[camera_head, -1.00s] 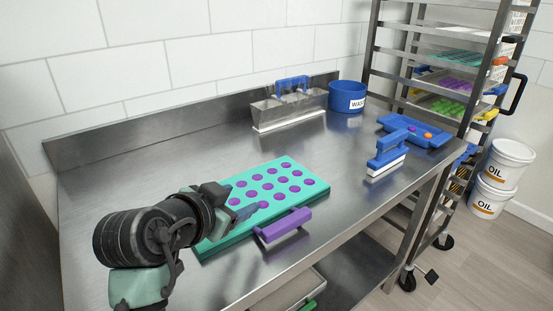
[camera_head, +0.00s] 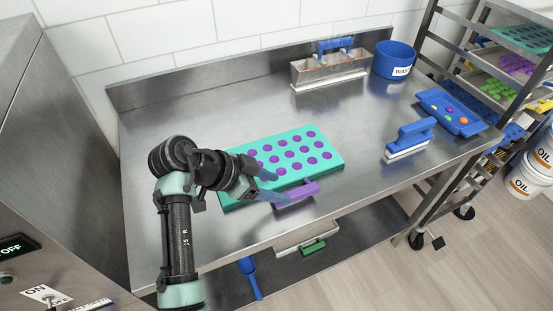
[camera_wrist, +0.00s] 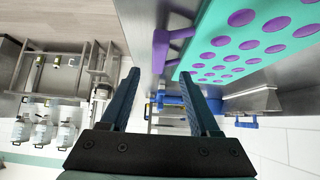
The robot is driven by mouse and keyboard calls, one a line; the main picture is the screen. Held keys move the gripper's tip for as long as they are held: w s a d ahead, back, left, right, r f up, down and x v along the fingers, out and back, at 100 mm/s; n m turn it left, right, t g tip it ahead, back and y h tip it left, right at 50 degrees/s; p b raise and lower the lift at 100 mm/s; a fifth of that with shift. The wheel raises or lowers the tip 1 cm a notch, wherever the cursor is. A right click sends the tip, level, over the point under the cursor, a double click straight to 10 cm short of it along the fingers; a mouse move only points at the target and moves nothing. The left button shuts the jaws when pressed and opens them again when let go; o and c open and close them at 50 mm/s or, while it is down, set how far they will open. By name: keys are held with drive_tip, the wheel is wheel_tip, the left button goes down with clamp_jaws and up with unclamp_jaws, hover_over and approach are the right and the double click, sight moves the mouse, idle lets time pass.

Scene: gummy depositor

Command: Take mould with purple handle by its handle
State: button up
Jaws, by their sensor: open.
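The turquoise mould (camera_head: 237,201) with purple round cavities lies flat on the steel table, near its front edge. Its purple handle (camera_head: 297,192) sticks out at the front side. In the wrist view the handle (camera_wrist: 172,42) shows at the top, above and slightly right of the gap between my fingers, with the mould (camera_wrist: 213,42) to its right. My gripper (camera_head: 280,187) is open and empty, its blue fingers at the handle's left end in the head view. The wrist view shows both fingers apart (camera_wrist: 160,75). I cannot tell whether a finger touches the handle.
A blue-handled scraper (camera_head: 411,138) and a blue tray with coloured pieces (camera_head: 450,112) are at the right. A steel depositor (camera_head: 329,71) and a blue bucket (camera_head: 394,60) stand at the back. The table's left part is clear. A rack (camera_head: 440,45) stands at far right.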

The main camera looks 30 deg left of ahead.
sight(295, 192)
drive_tip(key=p+x, duration=0.1)
drive_tip(key=x, duration=0.7)
clamp_jaws()
drive_tip(key=shift+r, duration=0.1)
idle(1.3)
